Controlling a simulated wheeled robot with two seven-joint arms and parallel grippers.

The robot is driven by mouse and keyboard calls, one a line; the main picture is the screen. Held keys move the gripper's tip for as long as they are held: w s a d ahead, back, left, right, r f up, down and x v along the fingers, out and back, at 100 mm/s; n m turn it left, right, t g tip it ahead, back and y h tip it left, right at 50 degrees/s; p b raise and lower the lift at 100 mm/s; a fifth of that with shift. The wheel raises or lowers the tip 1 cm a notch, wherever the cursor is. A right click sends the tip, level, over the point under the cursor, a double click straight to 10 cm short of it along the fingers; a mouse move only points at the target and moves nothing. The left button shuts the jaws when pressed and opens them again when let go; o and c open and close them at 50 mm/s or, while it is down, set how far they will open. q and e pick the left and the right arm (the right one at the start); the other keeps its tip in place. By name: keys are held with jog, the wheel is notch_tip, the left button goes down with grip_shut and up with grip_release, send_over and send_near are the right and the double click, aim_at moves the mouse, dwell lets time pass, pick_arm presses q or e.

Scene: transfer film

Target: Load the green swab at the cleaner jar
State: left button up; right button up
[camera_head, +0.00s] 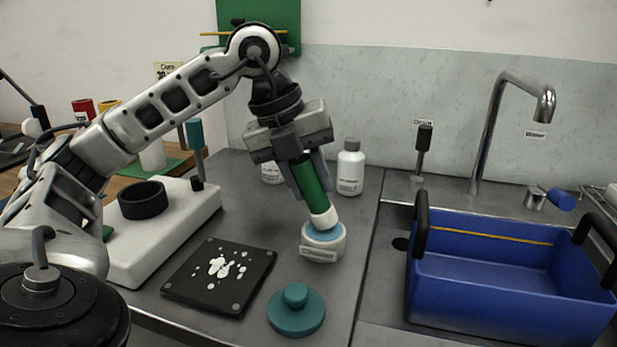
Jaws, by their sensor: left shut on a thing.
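My left gripper (306,172) is shut on the green swab (310,187), which has a green handle and a white tip. It points down with a slight tilt, handle between the fingers. The white tip is over the light blue top of the cleaner jar (322,252), a small white jar with a label on the grey counter. The tip appears to touch the blue surface; exact contact is hard to tell. A round teal lid (297,311) with a knob lies on the counter in front of the jar. My right gripper is not in view.
A black plate (186,285) with white blobs lies left of the jar. A white block (171,236) with a black ring stands farther left. White bottles, including one at the back (350,168), stand behind. A blue crate (510,300) and a tap (491,125) are right.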

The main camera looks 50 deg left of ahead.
aim_at(308, 154)
pick_arm(q)
jog(key=shift+f+b, duration=0.4)
jog(key=shift+f, duration=0.1)
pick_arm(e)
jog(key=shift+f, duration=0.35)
pick_arm(q)
jog(key=shift+f, duration=0.15)
dwell(0.9)
jog(key=shift+r+p, duration=1.2)
jog(key=shift+r, duration=0.05)
jog(key=shift+r+p, duration=0.7)
notch_tip(308, 154, up, 3)
jog(key=p, duration=0.2)
jog(key=shift+f+p, duration=0.15)
jog(key=shift+p, duration=0.15)
jog(key=shift+r+p, duration=0.35)
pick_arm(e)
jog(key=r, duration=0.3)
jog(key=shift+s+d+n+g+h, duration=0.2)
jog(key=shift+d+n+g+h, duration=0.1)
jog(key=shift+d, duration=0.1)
